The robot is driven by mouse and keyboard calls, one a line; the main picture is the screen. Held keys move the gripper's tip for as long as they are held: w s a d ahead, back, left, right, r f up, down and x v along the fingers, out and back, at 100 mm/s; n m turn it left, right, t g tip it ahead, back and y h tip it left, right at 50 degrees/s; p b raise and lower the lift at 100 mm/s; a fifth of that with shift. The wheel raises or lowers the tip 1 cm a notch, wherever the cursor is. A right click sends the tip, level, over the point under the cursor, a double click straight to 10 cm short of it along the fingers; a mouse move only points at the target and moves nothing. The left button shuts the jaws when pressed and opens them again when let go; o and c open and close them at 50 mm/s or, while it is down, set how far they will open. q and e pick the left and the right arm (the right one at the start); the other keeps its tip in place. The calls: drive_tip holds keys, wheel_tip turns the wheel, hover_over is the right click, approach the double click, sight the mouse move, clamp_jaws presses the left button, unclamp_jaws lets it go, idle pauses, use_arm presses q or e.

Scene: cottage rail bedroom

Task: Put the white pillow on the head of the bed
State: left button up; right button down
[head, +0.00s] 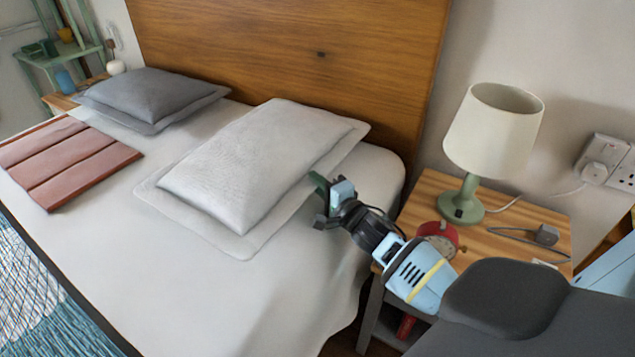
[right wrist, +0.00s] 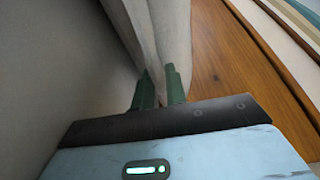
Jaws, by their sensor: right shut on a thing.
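The white pillow (head: 262,160) lies on the right side of the bed (head: 150,280), near the wooden headboard (head: 300,55). It lies flat, with a flange around its edge. My right gripper (head: 318,188) is at the pillow's right edge and shut on it. In the right wrist view, the green fingertips (right wrist: 159,85) pinch the pale pillow cloth (right wrist: 160,35). The pillow hides part of the fingers in the head view. My left gripper is in neither view.
A nightstand (head: 510,235) with a green-based lamp (head: 490,130), a red clock (head: 440,235) and a cable stands close by my right arm. The bed's front middle is clear.

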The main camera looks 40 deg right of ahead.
drive_tip(key=shift+f, duration=0.1)
drive_tip(key=c, duration=1.4)
unclamp_jaws()
drive_tip(key=shift+s+f, duration=0.1)
drive_tip(key=shift+f, duration=0.1)
drive_tip(key=shift+c, duration=0.2)
drive_tip(key=shift+r, duration=0.15)
drive_tip(key=s, duration=0.4)
drive_tip(key=s+p, duration=0.1)
drive_tip(key=s, duration=0.3)
drive_tip(key=s+r, duration=0.1)
drive_tip(key=s, duration=0.3)
drive_tip(key=shift+a+p, duration=0.25)
drive_tip(key=shift+p, duration=0.1)
